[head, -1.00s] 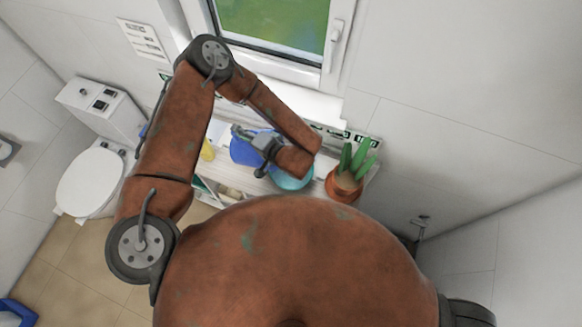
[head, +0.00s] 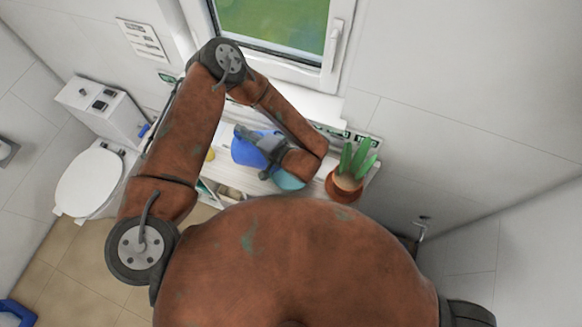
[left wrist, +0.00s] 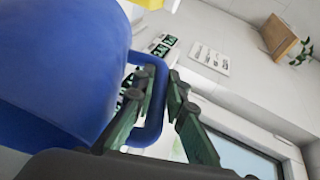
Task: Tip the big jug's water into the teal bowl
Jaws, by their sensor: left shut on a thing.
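The big blue jug (head: 243,152) is at the cart top in the head view, partly covered by my left gripper (head: 246,134). In the left wrist view the jug (left wrist: 60,70) fills the left side and looks tilted. My left gripper (left wrist: 163,108) is shut on its handle (left wrist: 152,135), which passes between the fingers. The jug's opening and water are not visible. The teal bowl (head: 289,182) is just right of and below the jug in the head view, partly hidden under my left wrist. My right gripper is not in view.
A potted plant (head: 344,184) in a terracotta pot stands right of the bowl on the cart (head: 316,185). A yellow item (head: 210,155) shows left of the jug. A window (head: 270,30) and wall are behind. A toilet (head: 90,182) stands to the left.

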